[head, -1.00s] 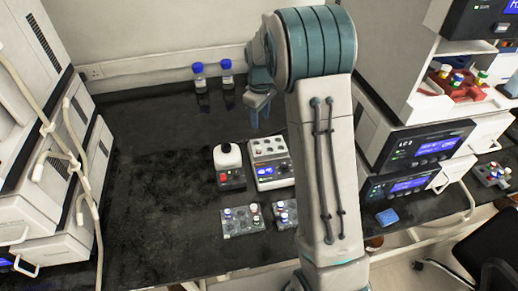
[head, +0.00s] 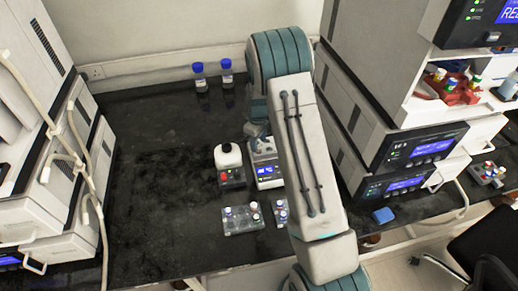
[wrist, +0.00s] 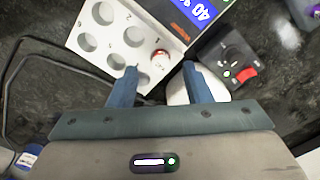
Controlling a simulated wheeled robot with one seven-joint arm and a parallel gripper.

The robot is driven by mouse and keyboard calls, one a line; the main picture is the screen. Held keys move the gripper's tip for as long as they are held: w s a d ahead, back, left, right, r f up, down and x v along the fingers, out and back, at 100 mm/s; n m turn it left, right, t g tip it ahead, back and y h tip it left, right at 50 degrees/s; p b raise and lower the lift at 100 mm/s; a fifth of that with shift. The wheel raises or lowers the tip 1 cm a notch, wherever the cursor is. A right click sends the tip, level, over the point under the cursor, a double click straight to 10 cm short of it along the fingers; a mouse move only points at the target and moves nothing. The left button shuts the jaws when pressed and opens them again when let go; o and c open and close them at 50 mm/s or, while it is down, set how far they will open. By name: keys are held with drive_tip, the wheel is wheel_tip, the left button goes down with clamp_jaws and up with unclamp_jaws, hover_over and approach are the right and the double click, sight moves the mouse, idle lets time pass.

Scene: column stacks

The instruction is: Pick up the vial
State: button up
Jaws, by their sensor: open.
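A vial with a red-and-white cap (wrist: 160,57) sits in one hole of the white heater block (wrist: 108,36), seen in the wrist view. My gripper (wrist: 160,70) is open, its two blue fingers apart and nothing held between them. The vial cap appears between and just beyond the fingertips; the height gap is hard to tell. In the head view my gripper (head: 258,133) is over the back of the block (head: 267,172), and my arm hides part of it. More capped vials stand in a clear rack (head: 242,220) in front.
A small device with a white top (head: 228,160) stands directly left of the block. A second rack (head: 281,212) is partly behind my arm. Two blue-capped bottles (head: 213,76) stand at the back wall. The bench's left part is clear.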

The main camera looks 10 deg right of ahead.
drive_tip(key=shift+f, duration=1.05)
clamp_jaws()
drive_tip(key=shift+r, duration=0.1)
